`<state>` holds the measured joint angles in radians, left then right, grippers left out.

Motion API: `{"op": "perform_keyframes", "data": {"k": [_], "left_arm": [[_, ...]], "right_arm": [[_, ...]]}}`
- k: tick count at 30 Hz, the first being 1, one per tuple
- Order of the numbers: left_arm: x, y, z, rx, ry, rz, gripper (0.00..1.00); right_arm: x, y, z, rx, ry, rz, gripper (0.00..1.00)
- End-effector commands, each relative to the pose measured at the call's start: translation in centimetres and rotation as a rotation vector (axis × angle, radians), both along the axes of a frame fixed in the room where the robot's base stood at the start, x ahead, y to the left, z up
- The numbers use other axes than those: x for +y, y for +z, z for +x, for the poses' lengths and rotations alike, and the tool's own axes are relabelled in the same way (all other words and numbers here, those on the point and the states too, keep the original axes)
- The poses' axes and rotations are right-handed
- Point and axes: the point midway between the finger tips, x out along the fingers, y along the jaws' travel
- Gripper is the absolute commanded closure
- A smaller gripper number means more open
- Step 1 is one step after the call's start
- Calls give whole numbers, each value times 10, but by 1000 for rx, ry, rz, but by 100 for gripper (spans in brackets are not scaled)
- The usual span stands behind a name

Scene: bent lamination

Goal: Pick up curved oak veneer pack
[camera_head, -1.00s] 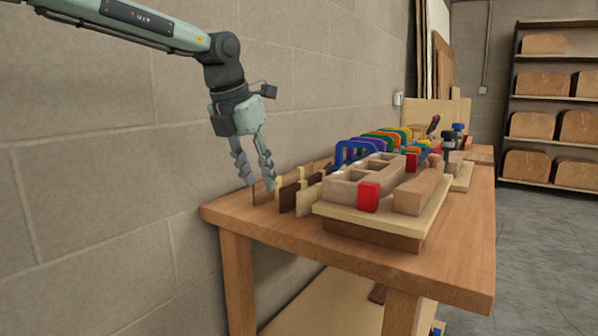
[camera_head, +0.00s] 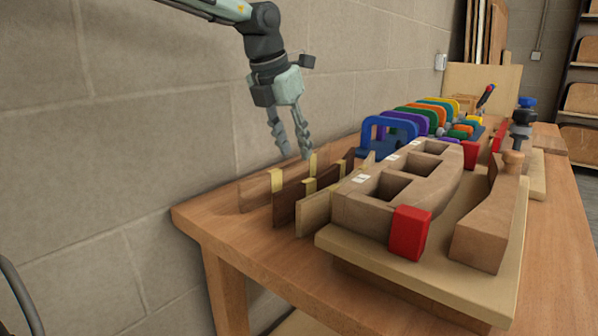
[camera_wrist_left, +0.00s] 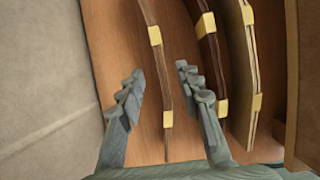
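Several thin curved veneer packs with yellow tape bands stand on edge at the bench's left end. The nearest to the wall is mid-brown (camera_head: 256,191), the middle one is dark brown (camera_head: 289,207), and a paler tan one (camera_head: 313,215) stands to its right. I cannot tell for certain which is oak. My left gripper (camera_head: 297,155) is open, pointing down over the wall-side pack. In the left wrist view, this pack (camera_wrist_left: 163,92) runs between the spread fingers (camera_wrist_left: 158,73), with gaps on both sides. The other packs lie right of the fingers. My right gripper is out of view.
A wooden form with square openings (camera_head: 352,211) and red blocks (camera_head: 409,233) sits on a pale board close right of the packs. Coloured clamps (camera_head: 388,135) stand behind. The block wall (camera_head: 150,120) is close on the left. The bench's front-left corner (camera_head: 200,215) is clear.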

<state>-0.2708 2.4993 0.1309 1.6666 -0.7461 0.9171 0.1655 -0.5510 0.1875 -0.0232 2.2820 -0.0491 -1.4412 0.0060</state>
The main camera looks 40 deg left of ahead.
Motion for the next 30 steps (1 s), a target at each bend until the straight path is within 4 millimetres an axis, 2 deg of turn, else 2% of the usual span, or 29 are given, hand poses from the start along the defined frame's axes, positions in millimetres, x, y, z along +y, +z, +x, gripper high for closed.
{"op": "perform_keyframes", "data": {"k": [7,11,30], "left_arm": [[-2,-34,12,4,-1,1,65],[-3,-46,17,1,-1,-1,65],[-3,-50,19,-1,0,-1,65]], "right_arm": [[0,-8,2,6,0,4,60],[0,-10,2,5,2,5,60],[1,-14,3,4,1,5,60]]}}
